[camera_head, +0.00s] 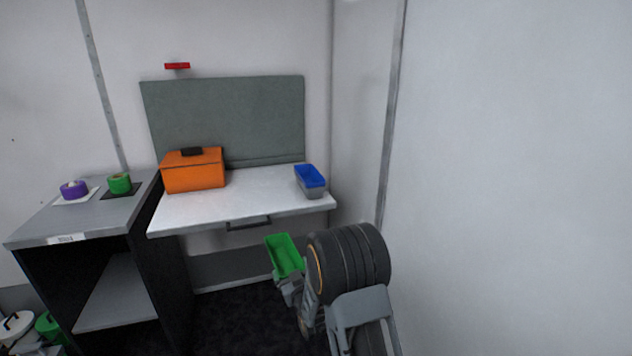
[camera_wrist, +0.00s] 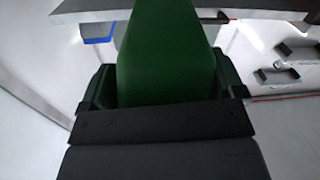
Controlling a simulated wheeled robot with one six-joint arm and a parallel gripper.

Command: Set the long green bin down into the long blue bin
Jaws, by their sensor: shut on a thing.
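The long green bin (camera_head: 284,255) is held by my gripper (camera_head: 290,283) in front of the white table, below the level of its top. In the wrist view the green bin (camera_wrist: 165,50) fills the middle, between the dark jaws (camera_wrist: 165,98). My gripper is shut on it. The long blue bin (camera_head: 310,176) sits at the right end of the white table, apart from the green bin and farther back. Its lower part looks grey. A blue patch, probably the blue bin (camera_wrist: 97,40), shows past the green bin in the wrist view.
The white table (camera_head: 250,190) has a front handle (camera_head: 248,223) and free room in its middle. An orange box (camera_head: 194,169) stands on its left. A grey bench (camera_head: 90,212) at left bears purple (camera_head: 74,189) and green (camera_head: 120,183) rolls. A wall (camera_head: 500,150) bounds the right.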

